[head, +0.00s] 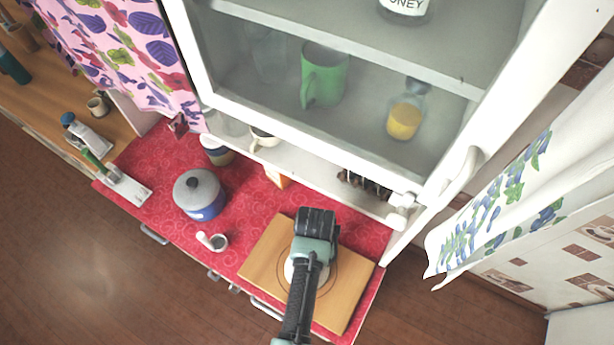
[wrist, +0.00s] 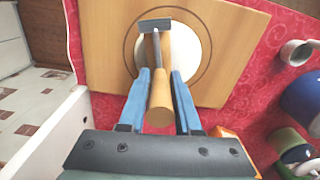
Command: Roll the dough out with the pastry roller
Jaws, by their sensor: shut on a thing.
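The pastry roller shows in the wrist view, with a wooden handle (wrist: 160,103) and a grey head (wrist: 154,25). My gripper (wrist: 160,76) has its blue fingers on either side of the handle and is shut on it. The roller head is over the pale round dough (wrist: 183,50), which lies inside a ring marked on the wooden board (wrist: 232,50). I cannot tell whether the head touches the dough. In the head view, my gripper (head: 316,222) is above the board (head: 262,262) and covers the roller. Only an edge of the dough (head: 289,271) shows there.
The board lies on a red patterned counter (head: 160,165). Left of it are a small white cup (head: 216,242) and a blue pot (head: 203,198) with a grey lid. A white wall cabinet (head: 355,182) hangs close behind the arm. A curtain (head: 500,215) hangs at right.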

